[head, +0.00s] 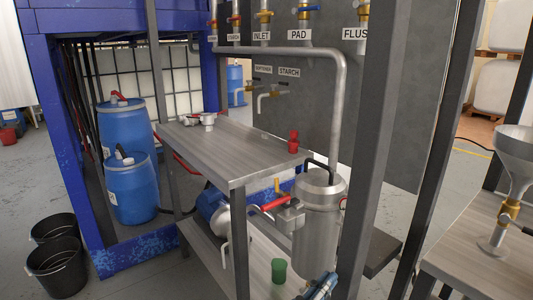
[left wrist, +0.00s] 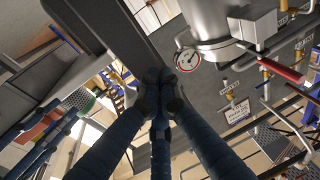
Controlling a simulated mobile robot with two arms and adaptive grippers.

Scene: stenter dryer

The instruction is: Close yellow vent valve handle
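A small yellow valve handle (head: 280,187) stands up beside the steel tank (head: 320,225) in the head view, just above a red lever (head: 277,203). In the left wrist view the tank (left wrist: 210,22) with a round gauge (left wrist: 187,60) is at top centre. A red lever (left wrist: 283,69) and several yellow parts lie to its right; I cannot tell which one is the vent handle. My left gripper (head: 322,287) shows only partly at the bottom edge, in front of and below the tank. In its wrist view (left wrist: 159,78) the dark fingers meet, with nothing seen between them. My right gripper is out of view.
A grey post (head: 370,150) rises close to the tank's right. A green cup (head: 278,270) sits on the lower shelf. A funnel (head: 518,155) stands at the right.

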